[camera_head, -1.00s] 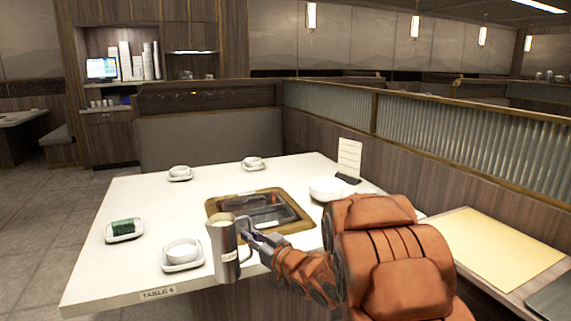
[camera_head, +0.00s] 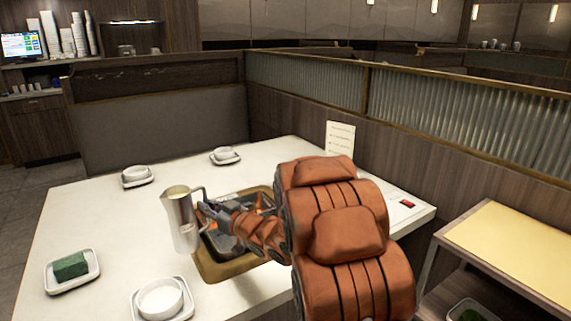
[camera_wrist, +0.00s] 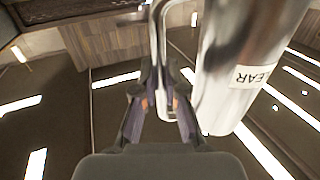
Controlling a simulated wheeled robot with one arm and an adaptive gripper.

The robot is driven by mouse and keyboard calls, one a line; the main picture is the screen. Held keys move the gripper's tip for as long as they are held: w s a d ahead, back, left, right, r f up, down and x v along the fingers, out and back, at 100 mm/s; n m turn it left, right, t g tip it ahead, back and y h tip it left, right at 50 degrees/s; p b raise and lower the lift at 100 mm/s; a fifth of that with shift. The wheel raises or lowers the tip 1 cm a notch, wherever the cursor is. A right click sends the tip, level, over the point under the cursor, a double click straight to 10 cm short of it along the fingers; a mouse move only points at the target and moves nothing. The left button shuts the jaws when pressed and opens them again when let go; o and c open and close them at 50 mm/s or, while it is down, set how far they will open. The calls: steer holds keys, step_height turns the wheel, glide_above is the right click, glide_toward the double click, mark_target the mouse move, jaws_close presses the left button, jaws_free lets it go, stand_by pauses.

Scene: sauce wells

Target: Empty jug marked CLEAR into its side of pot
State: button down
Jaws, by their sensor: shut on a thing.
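A steel jug (camera_head: 182,225) with pale contents at its mouth is held up by its handle, over or near the left edge of the pot. It looks close to upright, leaning slightly. The pot (camera_head: 222,268) is set into the table in a brass-coloured frame. My arm and the jug hide most of it, including its divider.
A white bowl on a saucer (camera_head: 160,298) stands at the front left, near a dish with a green sponge (camera_head: 71,267). Two small bowls (camera_head: 136,175) (camera_head: 225,155) stand at the back. A card (camera_head: 340,140) stands by the partition. The table's left middle is clear.

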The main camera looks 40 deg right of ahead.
steer(key=w+d+r+m+h+p, duration=0.1)
steer(key=w+d+p, duration=0.1)
steer(key=d, duration=0.5)
steer(key=w+d+r+p, duration=0.2)
steer(key=d, duration=0.6)
steer(key=s+d+f+n+h+b, duration=0.1)
steer(key=d+f+n+h+b, duration=0.1)
steer(key=d, duration=1.6)
step_height(320, 180, down, 2)
steer(key=shift+s+d+f+h, duration=0.1)
steer(key=shift+s+d+h, duration=0.1)
steer(key=shift+h, duration=0.4)
steer(key=shift+b, duration=0.3)
steer(key=shift+s+d+r+n+b, duration=0.15)
steer(key=shift+r+n+b, duration=0.45)
steer(key=shift+n, duration=0.5)
